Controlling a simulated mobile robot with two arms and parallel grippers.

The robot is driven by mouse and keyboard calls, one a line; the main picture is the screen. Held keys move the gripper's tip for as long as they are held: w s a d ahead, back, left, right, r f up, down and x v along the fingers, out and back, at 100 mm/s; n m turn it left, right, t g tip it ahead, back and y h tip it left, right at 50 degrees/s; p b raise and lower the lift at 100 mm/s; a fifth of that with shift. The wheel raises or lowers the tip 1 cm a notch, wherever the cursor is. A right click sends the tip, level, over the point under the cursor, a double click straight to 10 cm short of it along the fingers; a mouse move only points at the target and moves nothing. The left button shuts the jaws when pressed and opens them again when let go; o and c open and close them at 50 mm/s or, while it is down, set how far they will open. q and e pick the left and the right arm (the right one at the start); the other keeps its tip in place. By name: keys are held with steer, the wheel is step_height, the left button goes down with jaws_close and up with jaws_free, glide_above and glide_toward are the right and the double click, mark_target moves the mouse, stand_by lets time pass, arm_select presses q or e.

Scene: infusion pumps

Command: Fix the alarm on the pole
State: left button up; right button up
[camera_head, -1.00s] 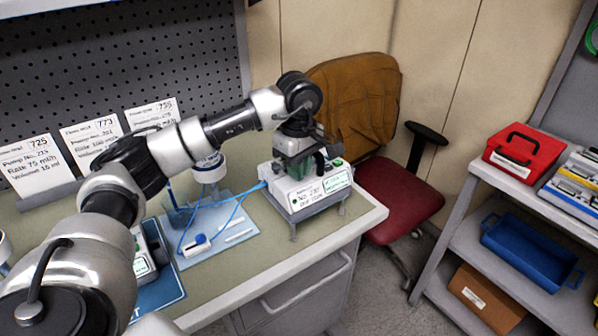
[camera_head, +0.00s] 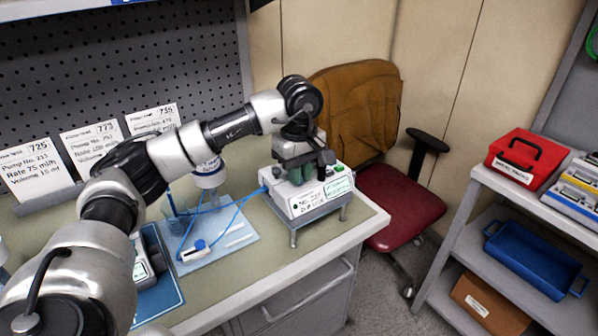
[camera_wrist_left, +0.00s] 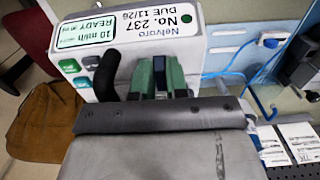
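A white infusion pump labelled No. 237 (camera_head: 306,202) stands on a small grey stand at the right end of the bench. It also shows in the left wrist view (camera_wrist_left: 150,38), with a green READY screen reading 10 ml/h and a black curved handle (camera_wrist_left: 106,74). My left gripper (camera_head: 312,168) points down at the top of this pump. No pole is in view. My right gripper is out of view.
A blue tube runs from the pump to a light blue mat (camera_head: 205,243) with a small device. Flow cards (camera_head: 90,147) stand at the back left. A cart (camera_head: 480,178) at right holds a red box (camera_head: 526,158).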

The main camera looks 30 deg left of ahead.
arm_select(q)
steer(key=o, duration=0.4)
steer(key=shift+c, duration=0.2)
step_height(320, 180, up, 11)
steer(key=shift+f, duration=0.15)
stand_by(0.6)
